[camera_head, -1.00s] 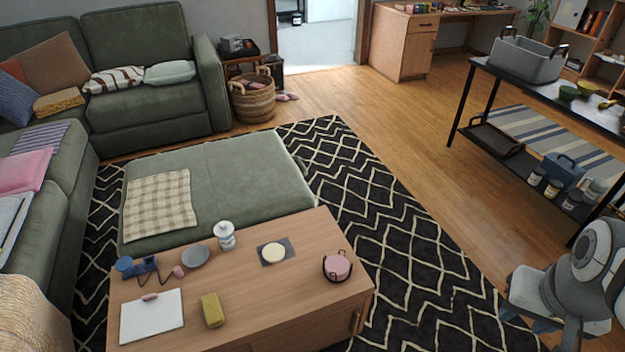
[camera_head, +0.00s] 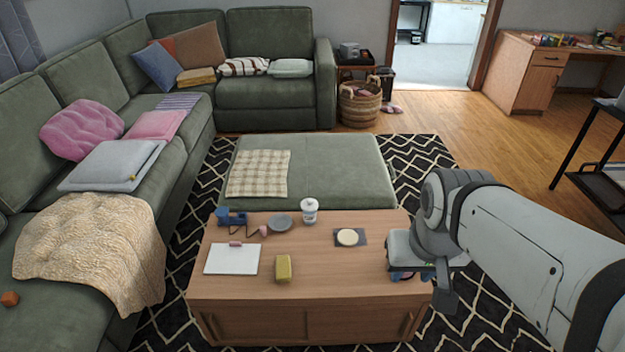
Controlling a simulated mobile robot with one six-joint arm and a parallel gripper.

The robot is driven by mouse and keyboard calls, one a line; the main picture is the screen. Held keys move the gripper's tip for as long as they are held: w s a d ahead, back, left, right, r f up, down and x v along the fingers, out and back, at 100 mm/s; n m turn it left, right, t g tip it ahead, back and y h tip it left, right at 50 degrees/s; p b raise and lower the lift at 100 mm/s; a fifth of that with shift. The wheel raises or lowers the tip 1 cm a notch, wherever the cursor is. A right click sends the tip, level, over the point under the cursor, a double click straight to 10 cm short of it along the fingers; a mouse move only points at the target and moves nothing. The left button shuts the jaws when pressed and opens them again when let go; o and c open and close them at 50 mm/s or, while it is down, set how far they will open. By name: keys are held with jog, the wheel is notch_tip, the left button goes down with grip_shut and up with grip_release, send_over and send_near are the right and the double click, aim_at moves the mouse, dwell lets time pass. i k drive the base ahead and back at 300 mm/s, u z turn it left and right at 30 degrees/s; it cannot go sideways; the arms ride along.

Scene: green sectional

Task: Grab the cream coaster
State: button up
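A round cream coaster (camera_head: 348,237) lies on a dark grey square (camera_head: 362,243) at the right part of the wooden coffee table (camera_head: 330,280). My gripper (camera_head: 412,278) is over the table's right end, to the right of the coaster and apart from it in the picture. My arm comes in from the right. The gripper's fingers are mostly hidden beneath its wrist, so I cannot see whether they are open or shut. The pink round stack in a dark wire holder, seen earlier at the table's right end, is now hidden behind my gripper.
On the table are a white lidded jar (camera_head: 310,210), a grey dish (camera_head: 280,223), a yellow block (camera_head: 283,268), a white pad (camera_head: 232,259) and a blue object (camera_head: 232,217). A green ottoman (camera_head: 340,170) stands behind. The table is bare between block and coaster.

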aim_at(346, 237)
jog(key=u, duration=0.05)
jog(key=i, duration=1)
